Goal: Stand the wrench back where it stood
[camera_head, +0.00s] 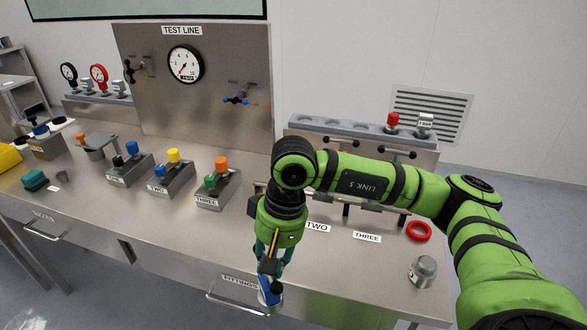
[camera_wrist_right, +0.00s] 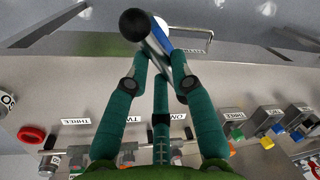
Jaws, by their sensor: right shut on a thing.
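My right gripper (camera_head: 272,262) is at the front edge of the bench, above the drawer labelled FITTINGS, and points down. Its teal fingers are shut on the wrench (camera_head: 270,291), whose blue lower part shows below them. In the right wrist view the wrench (camera_wrist_right: 154,44) is a metal bar with a black round end and a blue part. It lies slanted between the fingertips of my gripper (camera_wrist_right: 161,66). The fingers hide part of it. My left gripper is not in view. I cannot tell from the pictures which spot the wrench stood in.
Valve blocks (camera_head: 170,181) with coloured knobs stand left of my arm. A grey rack (camera_head: 335,130) stands behind it. A red ring (camera_head: 418,231) and a metal cap (camera_head: 423,271) are at the right. The test panel (camera_head: 140,90) rises at the back.

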